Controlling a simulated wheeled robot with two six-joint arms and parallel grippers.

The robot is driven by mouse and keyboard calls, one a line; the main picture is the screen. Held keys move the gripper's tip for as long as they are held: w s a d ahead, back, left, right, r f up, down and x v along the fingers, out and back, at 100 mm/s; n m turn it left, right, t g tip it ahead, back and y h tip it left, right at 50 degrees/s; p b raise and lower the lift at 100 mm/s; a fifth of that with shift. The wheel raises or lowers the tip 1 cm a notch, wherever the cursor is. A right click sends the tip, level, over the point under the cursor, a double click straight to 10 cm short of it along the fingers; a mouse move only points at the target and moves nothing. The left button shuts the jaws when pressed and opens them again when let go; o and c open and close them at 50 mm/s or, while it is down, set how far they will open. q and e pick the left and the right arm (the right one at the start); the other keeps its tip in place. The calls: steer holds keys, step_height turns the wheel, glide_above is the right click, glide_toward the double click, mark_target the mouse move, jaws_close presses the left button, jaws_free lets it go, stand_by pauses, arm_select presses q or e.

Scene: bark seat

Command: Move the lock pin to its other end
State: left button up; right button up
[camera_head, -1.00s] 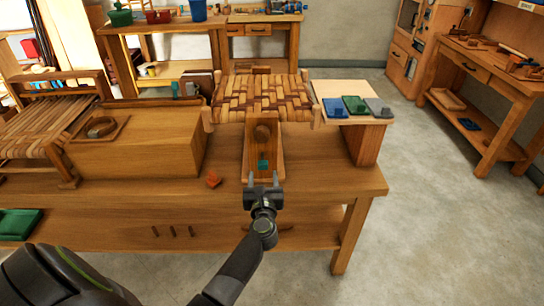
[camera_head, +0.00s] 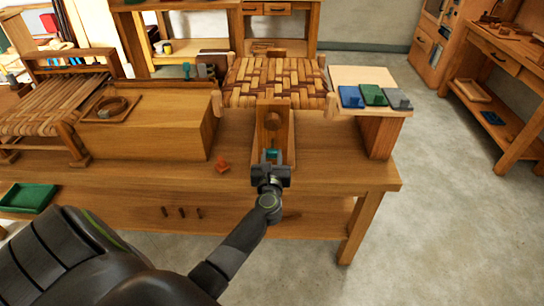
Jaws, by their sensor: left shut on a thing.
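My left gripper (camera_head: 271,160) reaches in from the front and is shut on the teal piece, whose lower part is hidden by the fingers. A round brown knob or hole shows higher in the holder; I cannot tell which. My right gripper is not in view.
The wooden bench (camera_head: 330,176) has bare room right of the holder. A large wooden block (camera_head: 160,130) stands to the left. Blue, green and grey pieces lie on a pale board (camera_head: 365,80) at right. A green tray (camera_head: 28,197) is at far left.

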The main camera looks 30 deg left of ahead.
mark_target(272, 156)
arm_select(q)
jaws_close()
steer(key=shift+b+x, duration=0.4)
steer(key=shift+x, duration=1)
steer(key=shift+r, duration=0.2)
steer(key=o, duration=0.7)
jaws_free()
steer(key=shift+o, duration=1.2)
steer(key=shift+w+f, duration=0.1)
steer(key=shift+f, duration=0.1)
steer(key=b+v, duration=0.2)
steer(key=v, duration=1.5)
steer(key=shift+s, duration=0.3)
